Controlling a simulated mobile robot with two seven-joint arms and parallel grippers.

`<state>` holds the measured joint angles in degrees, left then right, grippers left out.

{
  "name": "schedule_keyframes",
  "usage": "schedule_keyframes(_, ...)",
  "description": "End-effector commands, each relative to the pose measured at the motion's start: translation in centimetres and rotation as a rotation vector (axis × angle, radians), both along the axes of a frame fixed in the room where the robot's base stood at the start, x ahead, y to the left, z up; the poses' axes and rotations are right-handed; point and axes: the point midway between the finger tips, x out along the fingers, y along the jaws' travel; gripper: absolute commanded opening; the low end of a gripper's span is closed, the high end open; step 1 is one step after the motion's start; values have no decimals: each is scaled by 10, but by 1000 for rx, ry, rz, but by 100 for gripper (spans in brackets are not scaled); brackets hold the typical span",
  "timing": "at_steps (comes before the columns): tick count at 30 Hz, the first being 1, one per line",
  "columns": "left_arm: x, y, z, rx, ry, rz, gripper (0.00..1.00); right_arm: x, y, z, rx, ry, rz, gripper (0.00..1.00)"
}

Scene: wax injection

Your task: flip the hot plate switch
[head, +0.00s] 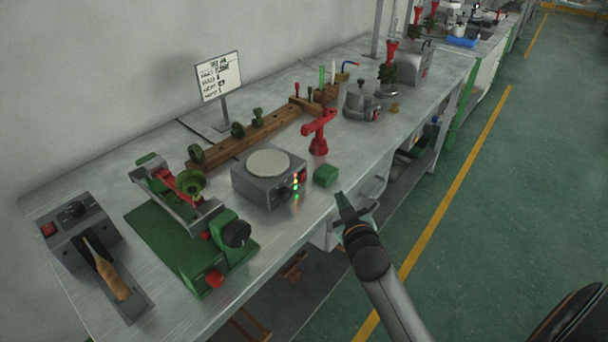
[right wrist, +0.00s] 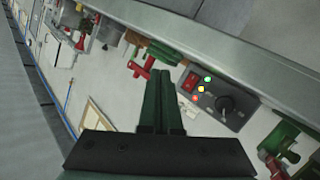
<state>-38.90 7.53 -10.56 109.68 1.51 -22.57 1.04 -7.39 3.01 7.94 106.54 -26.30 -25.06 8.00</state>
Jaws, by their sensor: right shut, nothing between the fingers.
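The hot plate (head: 253,186) is a grey box with a round pale top, standing near the bench's front edge in the head view. Its front panel carries a red switch (head: 301,176), a black knob (head: 285,193) and lit red, yellow and green lamps. In the right wrist view the red switch (right wrist: 189,82) and the knob (right wrist: 224,103) lie right of my fingers. My right gripper (head: 341,198) is shut and empty, in front of the bench edge and right of the hot plate, apart from the switch. The switch's position cannot be told. My left gripper is not in view.
A small green block (head: 326,176) sits right of the hot plate, with a red stand (head: 319,135) behind it. A green clamp device (head: 190,235) stands to the left.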

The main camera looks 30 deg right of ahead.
Motion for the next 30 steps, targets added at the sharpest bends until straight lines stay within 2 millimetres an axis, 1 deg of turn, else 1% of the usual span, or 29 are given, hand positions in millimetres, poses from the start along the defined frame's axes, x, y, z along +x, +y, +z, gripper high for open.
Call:
schedule_keyframes(9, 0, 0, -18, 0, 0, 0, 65, 41, 17, 4, 1, -3, 1, 0)
schedule_keyframes(15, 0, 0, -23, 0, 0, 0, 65, 62, 26, 8, 1, -1, 0, 0)
schedule_keyframes(21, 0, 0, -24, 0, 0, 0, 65, 73, 30, 10, 0, -2, 1, 0)
schedule_keyframes(30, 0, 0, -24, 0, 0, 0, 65, 74, 31, 10, -1, -1, 1, 0)
